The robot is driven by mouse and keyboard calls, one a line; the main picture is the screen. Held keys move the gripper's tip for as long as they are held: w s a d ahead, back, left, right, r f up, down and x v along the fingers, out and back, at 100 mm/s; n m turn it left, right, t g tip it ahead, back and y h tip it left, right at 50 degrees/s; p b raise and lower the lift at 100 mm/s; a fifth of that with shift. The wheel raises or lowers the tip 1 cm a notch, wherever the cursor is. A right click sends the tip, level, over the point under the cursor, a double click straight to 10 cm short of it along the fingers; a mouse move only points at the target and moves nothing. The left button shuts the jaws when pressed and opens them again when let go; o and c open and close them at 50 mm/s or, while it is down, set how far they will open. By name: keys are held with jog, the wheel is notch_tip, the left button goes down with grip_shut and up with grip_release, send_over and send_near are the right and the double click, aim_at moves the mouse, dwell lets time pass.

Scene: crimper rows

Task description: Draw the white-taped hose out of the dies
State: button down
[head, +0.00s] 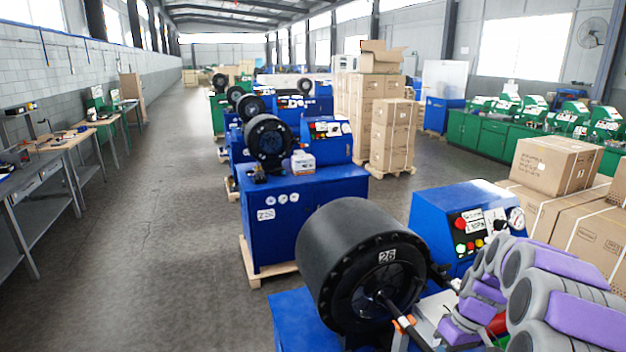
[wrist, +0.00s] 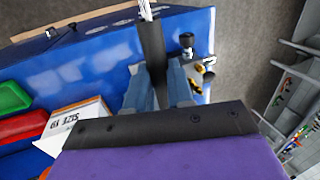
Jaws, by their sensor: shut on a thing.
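The blue crimper in front has a big black round die head (head: 345,255) marked 26. A white piece shows at the hose's far end at the top edge. The dies are not clear in the wrist view.
The crimper's control panel (head: 478,225) stands close behind the head, near my arm. Green (wrist: 12,97) and red (wrist: 22,127) bins and a white box (wrist: 75,118) lie left in the wrist view. More crimpers stand behind; the aisle floor (head: 150,230) on the left is clear.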

jog(key=c, duration=0.9)
grip_release()
jog(key=shift+o, duration=0.3)
jog(key=o, duration=0.8)
jog(key=shift+o, duration=0.2)
jog(key=shift+r, duration=0.1)
jog(key=p+v, duration=0.2)
jog(key=v, duration=0.4)
jog(key=shift+d+r, duration=0.15)
jog(key=shift+r, duration=0.2)
jog(key=shift+w, duration=0.1)
